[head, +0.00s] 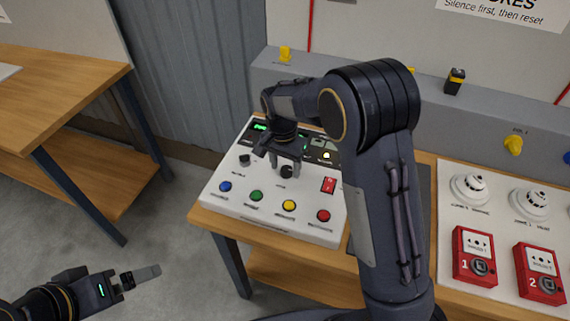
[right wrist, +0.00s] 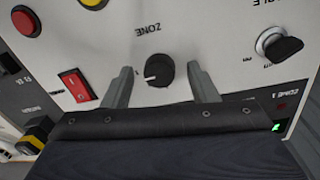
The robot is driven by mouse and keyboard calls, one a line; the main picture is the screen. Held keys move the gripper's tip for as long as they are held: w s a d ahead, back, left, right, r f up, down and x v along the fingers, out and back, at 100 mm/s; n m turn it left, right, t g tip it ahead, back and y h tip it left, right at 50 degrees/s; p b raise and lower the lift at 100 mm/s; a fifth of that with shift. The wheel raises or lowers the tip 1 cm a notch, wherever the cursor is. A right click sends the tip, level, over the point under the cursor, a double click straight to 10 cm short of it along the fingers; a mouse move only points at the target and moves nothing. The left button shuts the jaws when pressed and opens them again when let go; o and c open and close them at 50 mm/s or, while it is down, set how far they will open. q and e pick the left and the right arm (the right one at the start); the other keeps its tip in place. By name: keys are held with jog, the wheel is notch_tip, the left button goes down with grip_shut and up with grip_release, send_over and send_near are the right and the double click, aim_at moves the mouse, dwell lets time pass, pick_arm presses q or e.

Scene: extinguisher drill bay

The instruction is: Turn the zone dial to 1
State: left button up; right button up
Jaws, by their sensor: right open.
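The zone dial (head: 287,172) is a small black round knob on the white control panel (head: 225,203). In the right wrist view the dial (right wrist: 159,71) sits below the upside-down word ZONE, and its pale pointer mark points left in the picture. My right gripper (head: 285,165) is above the panel, pointing down at the dial. Its jaws are open, with one finger on each side of the dial and visible gaps between. My left gripper (head: 140,276) is over the floor at lower left, away from the panel; its finger gap cannot be made out.
Blue (head: 225,187), green (head: 256,196), yellow (head: 289,205) and red (head: 323,216) buttons line the panel's front. A red rocker switch (right wrist: 75,85) and a key-like knob (right wrist: 278,45) flank the dial. Red call points (head: 474,256) and white detectors (head: 468,188) stand on the right.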

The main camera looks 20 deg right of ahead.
jog(key=shift+f, duration=0.25)
jog(key=shift+c, duration=0.2)
jog(key=c, duration=0.9)
